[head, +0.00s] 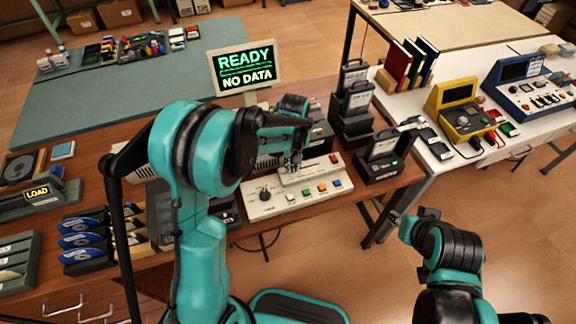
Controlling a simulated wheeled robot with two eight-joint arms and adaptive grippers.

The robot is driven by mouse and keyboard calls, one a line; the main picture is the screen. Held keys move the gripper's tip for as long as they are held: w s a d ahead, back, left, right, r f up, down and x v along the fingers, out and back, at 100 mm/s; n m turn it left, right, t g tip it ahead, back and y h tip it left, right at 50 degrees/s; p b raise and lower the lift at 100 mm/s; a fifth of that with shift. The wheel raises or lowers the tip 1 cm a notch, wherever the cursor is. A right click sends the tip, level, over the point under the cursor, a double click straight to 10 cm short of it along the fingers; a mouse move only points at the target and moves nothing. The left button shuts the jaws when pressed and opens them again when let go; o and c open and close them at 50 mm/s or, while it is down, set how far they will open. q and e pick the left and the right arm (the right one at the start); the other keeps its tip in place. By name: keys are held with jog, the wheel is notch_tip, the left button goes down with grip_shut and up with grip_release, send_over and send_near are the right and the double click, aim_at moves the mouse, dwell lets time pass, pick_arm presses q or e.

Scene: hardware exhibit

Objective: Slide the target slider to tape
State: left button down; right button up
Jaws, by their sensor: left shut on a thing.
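A beige control panel (340,186) stands on the wooden desk, with a dark round knob, several coloured buttons and a raised slider strip (318,172) along its upper part. My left gripper (294,166) reaches down over this strip and is shut on the slider knob, which its fingers mostly hide. The left part of the strip is behind the gripper. The slider's markings, including any tape label, are too small to read. My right gripper (404,228) is empty of any visible thing, out over the floor right of the desk; its jaw opening is unclear.
A monitor (245,68) reading READY, NO DATA stands behind the panel. A dark slotted device (382,160) stands close to the panel's right. Disk holders (85,240) and a LOAD unit (38,192) are at the left. Open floor lies at the lower right.

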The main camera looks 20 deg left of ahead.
pick_arm(q)
jog(key=shift+w+d, duration=0.6)
jog(key=shift+d, duration=0.25)
jog(key=shift+a, duration=0.1)
jog(key=c, duration=1.5)
grip_release()
jog(key=shift+c, duration=0.2)
notch_tip(320, 180, up, 12)
jog(key=shift+s, duration=0.1)
